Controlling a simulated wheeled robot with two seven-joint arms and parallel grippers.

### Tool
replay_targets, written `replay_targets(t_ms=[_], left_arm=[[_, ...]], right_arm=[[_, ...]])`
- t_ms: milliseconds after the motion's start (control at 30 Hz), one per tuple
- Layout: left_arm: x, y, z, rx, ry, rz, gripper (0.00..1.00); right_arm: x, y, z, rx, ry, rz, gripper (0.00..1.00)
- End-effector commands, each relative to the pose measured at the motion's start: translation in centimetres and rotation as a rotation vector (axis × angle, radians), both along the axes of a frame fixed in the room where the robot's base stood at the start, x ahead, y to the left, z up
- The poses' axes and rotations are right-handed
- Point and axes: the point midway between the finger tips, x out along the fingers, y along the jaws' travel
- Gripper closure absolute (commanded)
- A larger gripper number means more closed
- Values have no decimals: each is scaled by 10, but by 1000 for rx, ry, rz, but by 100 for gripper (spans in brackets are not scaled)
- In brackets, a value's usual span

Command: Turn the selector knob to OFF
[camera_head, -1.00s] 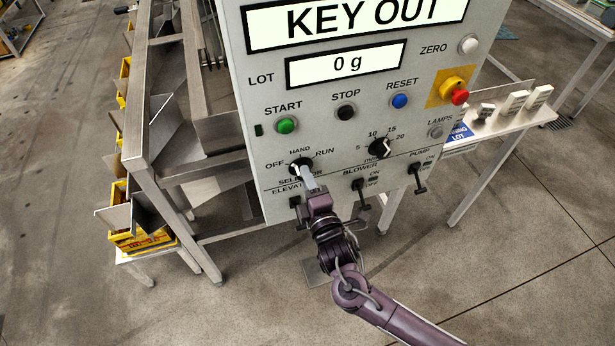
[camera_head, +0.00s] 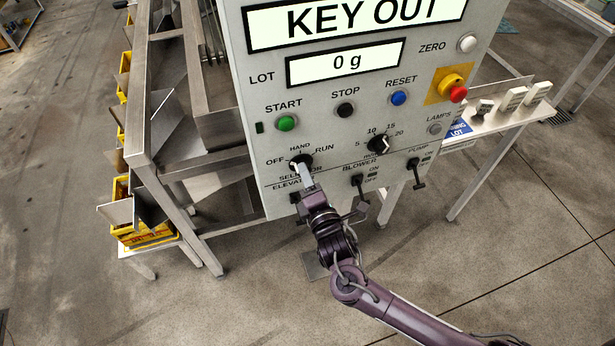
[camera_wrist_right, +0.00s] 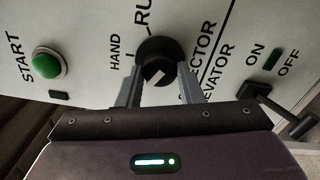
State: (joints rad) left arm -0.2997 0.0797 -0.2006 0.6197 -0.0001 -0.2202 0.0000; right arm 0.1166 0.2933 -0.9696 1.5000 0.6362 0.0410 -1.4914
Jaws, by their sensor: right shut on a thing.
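The black selector knob (camera_head: 301,162) is on the lower left of the grey control panel, below the labels OFF, HAND and RUN. My right gripper (camera_head: 305,172) is at the knob, its fingers on either side of it. In the right wrist view the knob (camera_wrist_right: 157,58) sits between the two grey fingertips of the gripper (camera_wrist_right: 158,80). A white mark shows on the knob's side away from RUN. The OFF label is hidden in that view, and its exact alignment with the mark is hard to tell. My left gripper is not in view.
The elevator lever (camera_head: 296,197), blower lever (camera_head: 358,182) and pump lever (camera_head: 415,172) lie close to my right gripper. Above are the green START button (camera_head: 286,123), a second black knob (camera_head: 378,144) and the red stop button (camera_head: 458,94). Open floor lies in front.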

Motion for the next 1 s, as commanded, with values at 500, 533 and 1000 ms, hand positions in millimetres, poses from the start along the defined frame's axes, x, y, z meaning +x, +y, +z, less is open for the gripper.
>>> replay_targets(t_ms=[500, 533, 1000], left_arm=[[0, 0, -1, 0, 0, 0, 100], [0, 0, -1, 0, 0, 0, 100], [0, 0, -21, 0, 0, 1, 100]], right_arm=[[-2, -1, -1, 0, 1, 1, 45], [-3, -1, -2, -1, 2, 0, 45], [-68, -22, -3, -1, 2, 1, 45]])
